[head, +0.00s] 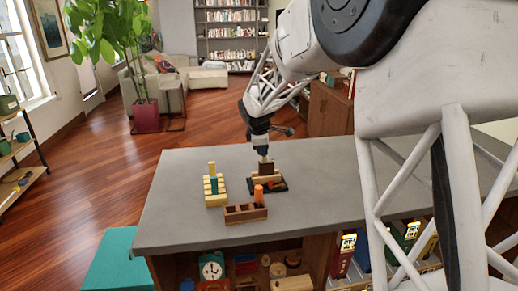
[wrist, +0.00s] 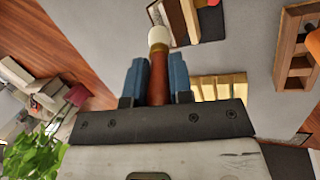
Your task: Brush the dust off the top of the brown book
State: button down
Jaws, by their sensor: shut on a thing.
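My gripper (wrist: 158,68) has its two blue fingers shut on the brown handle of a brush (wrist: 158,80), whose cream tip (wrist: 158,37) points away from the wrist. In the head view my gripper (head: 260,143) hangs over the counter, directly above the brown book (head: 267,168). The book stands in a light wooden holder (head: 264,179) on a dark base. In the wrist view the book (wrist: 174,20) is at the top, just beyond the brush tip. I cannot tell whether the tip touches it. No dust can be made out.
On the grey counter (head: 180,220), a yellow slatted block (head: 214,198) with a teal piece stands left of the book. The counter's left side is clear. Shelves with toys are below the front edge.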

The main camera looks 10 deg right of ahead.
jog(key=shift+d+f, duration=0.1)
jog(key=shift+d, duration=1.4)
jog(key=shift+a, duration=0.15)
jog(key=shift+a, duration=2.2)
jog(key=shift+d, duration=0.15)
jog(key=shift+s+d, duration=0.15)
jog(key=shift+d, duration=0.95)
jog(key=shift+s+d, duration=0.1)
jog(key=shift+d, duration=1)
jog(key=shift+a, duration=2.35)
